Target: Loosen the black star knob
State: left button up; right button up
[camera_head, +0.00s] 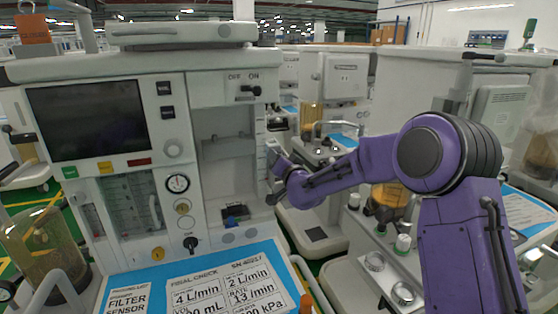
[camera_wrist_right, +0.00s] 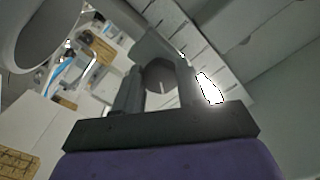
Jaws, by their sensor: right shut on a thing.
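My right gripper (camera_head: 272,165) reaches in from the right in the head view and is at the right side edge of the front cart. In the right wrist view its two dark fingers (camera_wrist_right: 159,88) stand on either side of a dark round knob (camera_wrist_right: 160,74), which I take to be the black star knob, and are shut on it. The knob's star outline is hard to make out in this dim view. In the head view the gripper and the cart edge hide the knob. My left gripper is not in view.
The front cart has a dark screen (camera_head: 88,118), an ON/OFF switch (camera_head: 250,90), a gauge (camera_head: 178,183) and another black knob (camera_head: 191,243) on its face. A blue work surface with a printed card (camera_head: 222,290) lies in front. More carts stand close behind and right.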

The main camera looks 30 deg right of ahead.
dwell(0.5)
jog(key=o, duration=1.1)
jog(key=shift+c, duration=0.2)
jog(key=b+v, duration=0.2)
jog(key=v, duration=0.8)
jog(key=shift+s, duration=0.25)
jog(key=shift+a, duration=0.1)
